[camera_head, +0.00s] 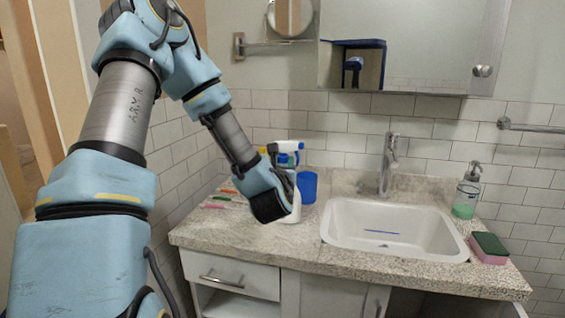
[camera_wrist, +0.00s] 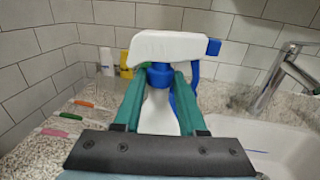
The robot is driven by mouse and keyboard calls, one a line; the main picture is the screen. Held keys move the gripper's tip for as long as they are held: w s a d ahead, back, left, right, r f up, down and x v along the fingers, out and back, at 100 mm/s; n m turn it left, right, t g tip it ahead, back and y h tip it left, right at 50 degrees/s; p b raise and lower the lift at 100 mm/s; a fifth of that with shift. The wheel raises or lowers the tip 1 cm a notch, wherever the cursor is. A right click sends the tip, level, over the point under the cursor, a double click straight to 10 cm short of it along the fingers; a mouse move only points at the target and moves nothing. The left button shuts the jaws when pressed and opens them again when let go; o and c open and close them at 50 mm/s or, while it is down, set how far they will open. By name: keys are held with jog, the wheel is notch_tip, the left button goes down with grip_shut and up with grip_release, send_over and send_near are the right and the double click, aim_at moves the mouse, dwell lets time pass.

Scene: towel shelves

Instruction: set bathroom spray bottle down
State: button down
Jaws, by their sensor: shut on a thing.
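The spray bottle (camera_wrist: 168,48) has a white trigger head with a blue nozzle tip, a blue collar and a white body. My gripper (camera_wrist: 161,82) is shut on it just below the head, with one teal finger on each side. In the head view the bottle (camera_head: 292,208) is upright over the counter left of the sink, partly hidden behind my gripper (camera_head: 284,185). I cannot tell whether its base touches the counter (camera_head: 240,232).
A blue cup (camera_head: 307,187) stands close behind the bottle. The white sink (camera_head: 385,228) with its faucet (camera_head: 389,160) is to the right. Toothbrushes (camera_head: 225,198) lie at left. A soap dispenser (camera_head: 467,190) and a sponge (camera_head: 488,247) are at the right. The front-left counter is clear.

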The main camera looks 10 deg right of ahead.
jog(key=shift+r, duration=0.1)
jog(key=shift+c, duration=2.4)
grip_release()
jog(key=shift+f, duration=0.2)
